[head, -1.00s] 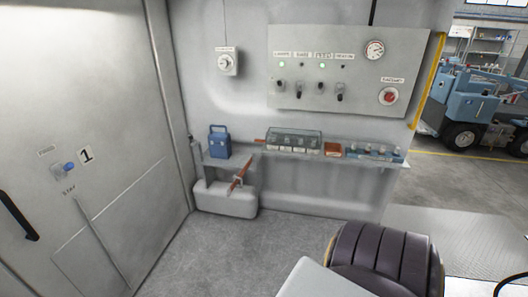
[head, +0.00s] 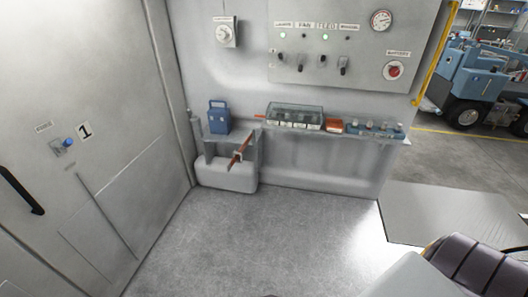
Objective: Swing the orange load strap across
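The orange load strap (head: 239,150) hangs at a slant across the front of the low grey bench at the left end of the shelf, its lower end pointing down and left. A small orange end piece (head: 260,117) shows at the shelf edge just above it. I cannot tell whether the two are joined. No gripper shows in the head view, so neither is near the strap in view.
A blue box (head: 218,117) stands on the bench beside the strap. The shelf holds a clear-lidded case (head: 295,116), an orange-brown block (head: 334,126) and a blue tray (head: 376,131). A dark ribbed seat (head: 474,266) is at lower right. The floor (head: 270,225) before the bench is clear.

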